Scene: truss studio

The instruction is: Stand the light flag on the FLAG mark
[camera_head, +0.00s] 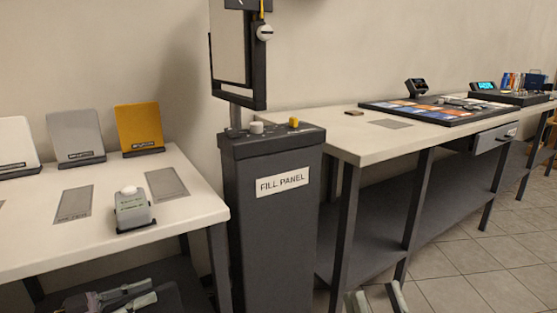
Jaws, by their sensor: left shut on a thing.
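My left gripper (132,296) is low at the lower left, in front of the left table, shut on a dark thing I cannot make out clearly. I cannot tell whether that thing is the light flag. My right gripper (376,299) shows only its fingertips at the bottom edge; they are apart with nothing seen between them. Grey marks lie on the left table, one at left (73,203) and one at right (166,182). Another grey mark (391,124) lies on the right table. Their lettering is too small to read, so I cannot tell which is the FLAG mark.
White (15,145), grey (76,135) and yellow (140,128) panels stand along the back of the left table (30,252). A small grey device (132,209) sits near its front. The FILL PANEL pedestal (270,225) stands between the left and right (350,145) tables.

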